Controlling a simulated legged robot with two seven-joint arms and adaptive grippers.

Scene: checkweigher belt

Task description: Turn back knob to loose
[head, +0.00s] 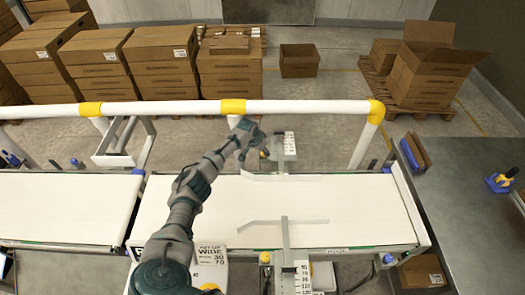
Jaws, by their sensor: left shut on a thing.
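My left arm reaches from the bottom left across the belt. Its gripper (254,145) is at the belt's far edge, shut on the back knob (264,153), of which only a small yellow part shows. The knob's pointer or setting cannot be read. The back scale plate (289,144) stands just right of the gripper. The back guide rail (282,177) lies over the far side of the belt. My right gripper is not in view.
The white belt (370,205) has a front guide rail (270,222), a front yellow knob (265,258) and a front scale (302,278). A set-up card (212,255) stands at the near edge. A white and yellow guard rail (300,106) runs close behind the gripper.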

